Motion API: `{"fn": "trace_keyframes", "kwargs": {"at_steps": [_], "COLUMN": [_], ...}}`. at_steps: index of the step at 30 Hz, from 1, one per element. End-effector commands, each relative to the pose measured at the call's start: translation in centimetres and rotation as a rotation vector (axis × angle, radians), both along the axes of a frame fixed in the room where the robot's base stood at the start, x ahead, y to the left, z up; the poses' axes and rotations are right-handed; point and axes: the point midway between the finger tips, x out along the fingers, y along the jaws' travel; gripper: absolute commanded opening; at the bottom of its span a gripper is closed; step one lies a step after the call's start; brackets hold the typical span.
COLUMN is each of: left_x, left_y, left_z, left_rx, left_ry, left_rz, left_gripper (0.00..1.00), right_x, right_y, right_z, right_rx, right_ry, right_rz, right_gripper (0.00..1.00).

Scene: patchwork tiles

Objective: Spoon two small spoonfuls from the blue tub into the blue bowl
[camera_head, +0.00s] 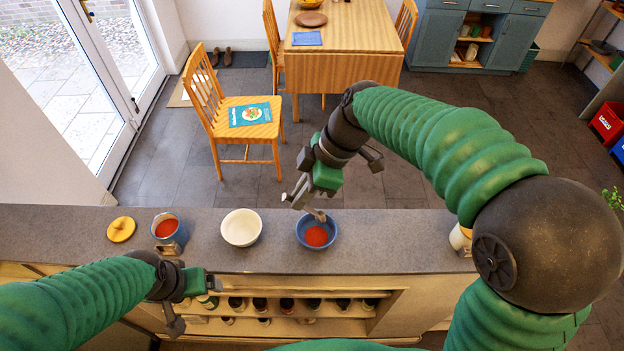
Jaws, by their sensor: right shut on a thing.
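The blue tub (181,238) stands at the left of the grey counter, open, with red contents. The blue bowl (331,236) stands right of the middle of the counter and has some red stuff in it. My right gripper (301,194) is above the far left side of the blue bowl. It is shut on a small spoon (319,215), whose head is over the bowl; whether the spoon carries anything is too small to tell. My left gripper (192,299) is low at the counter's front edge, below the tub; its jaw opening is unclear.
A white bowl (242,228) stands between tub and blue bowl. A yellow lid (121,229) lies left of the tub. A pale container (460,239) is partly hidden behind my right arm. Jars line the shelf below.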

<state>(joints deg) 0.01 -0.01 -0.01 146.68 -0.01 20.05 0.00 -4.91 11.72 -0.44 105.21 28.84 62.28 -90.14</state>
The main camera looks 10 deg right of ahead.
Motion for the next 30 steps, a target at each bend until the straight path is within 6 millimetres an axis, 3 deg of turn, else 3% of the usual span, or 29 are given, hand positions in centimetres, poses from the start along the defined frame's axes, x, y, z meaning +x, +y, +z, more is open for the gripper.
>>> {"fn": "trace_keyframes", "kwargs": {"at_steps": [1, 3, 18, 24, 30], "left_x": [0.0, 0.0, 0.0, 0.0, 0.0], "left_y": [0.0, 0.0, 0.1, 0.1, 0.1], "left_z": [2.3, 4.0, 15.2, 16.9, 16.9], "left_rx": [0.000, 0.000, 0.000, 0.000, 0.000], "left_ry": [0.000, 0.000, 0.000, 0.000, 0.000], "left_rz": [0.000, 0.000, 0.000, 0.000, 0.000], "left_gripper": [0.89, 0.89, 0.89, 0.89, 0.89], "right_x": [0.0, 0.2, 0.9, 1.2, 1.2], "right_y": [0.6, 1.1, 4.9, 5.9, 5.9], "right_z": [1.2, 1.2, 0.1, -0.7, -1.1], "right_rx": [-0.045, -0.116, -0.637, -0.792, -0.821], "right_ry": [0.008, 0.025, 0.127, 0.158, 0.163], "right_rz": [0.008, 0.008, 0.010, 0.004, -0.002], "right_gripper": [0.00, 0.00, 0.00, 0.00, 0.00]}}
